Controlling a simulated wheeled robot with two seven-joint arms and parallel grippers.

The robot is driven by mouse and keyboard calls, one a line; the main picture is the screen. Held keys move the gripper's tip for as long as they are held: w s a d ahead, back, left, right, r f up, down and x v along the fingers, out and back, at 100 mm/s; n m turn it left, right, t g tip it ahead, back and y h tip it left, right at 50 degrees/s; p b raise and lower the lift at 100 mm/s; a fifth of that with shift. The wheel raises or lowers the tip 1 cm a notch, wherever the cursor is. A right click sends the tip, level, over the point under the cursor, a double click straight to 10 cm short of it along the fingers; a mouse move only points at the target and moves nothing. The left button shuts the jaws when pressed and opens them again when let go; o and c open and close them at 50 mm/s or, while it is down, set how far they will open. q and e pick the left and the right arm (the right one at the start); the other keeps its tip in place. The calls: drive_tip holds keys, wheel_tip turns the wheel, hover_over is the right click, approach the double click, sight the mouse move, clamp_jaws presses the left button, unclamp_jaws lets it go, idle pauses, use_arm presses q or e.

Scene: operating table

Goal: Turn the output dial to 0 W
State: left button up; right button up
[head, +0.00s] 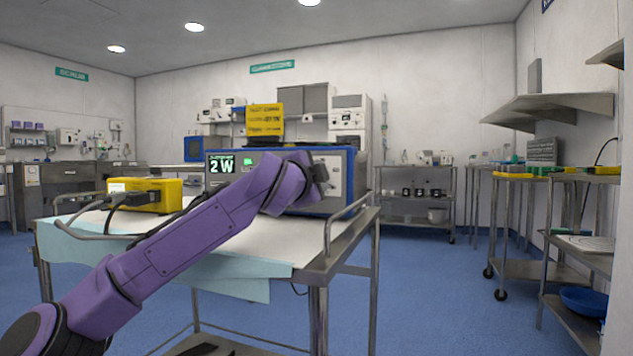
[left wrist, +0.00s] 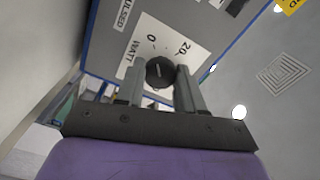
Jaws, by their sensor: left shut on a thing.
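The output dial (left wrist: 159,72) is a dark round knob on a white panel marked "0", "20" and "WATT" in the left wrist view. My left gripper (left wrist: 160,82) is shut on the dial, with one finger on each side. The blue-framed device (head: 348,168) stands on the cart, and its display (head: 220,164) reads "2 W". In the head view my left arm crosses the device's front, its gripper (head: 318,178) at the right part of the panel, hiding the dial there. My right gripper is not in view.
The device stands on a metal cart (head: 345,236) with a white and pale blue drape (head: 250,246). A yellow device (head: 155,192) with dark cables sits at the cart's left. A yellow sign (head: 265,120) shows above the blue device. Shelves and a side cart (head: 510,264) stand at the right, with open floor between.

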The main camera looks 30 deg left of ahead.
use_arm(q)
drive_tip(key=o, duration=1)
drive_tip(key=shift+o, duration=0.2)
drive_tip(key=shift+p+v, duration=0.6)
drive_tip(key=shift+v, duration=4.7)
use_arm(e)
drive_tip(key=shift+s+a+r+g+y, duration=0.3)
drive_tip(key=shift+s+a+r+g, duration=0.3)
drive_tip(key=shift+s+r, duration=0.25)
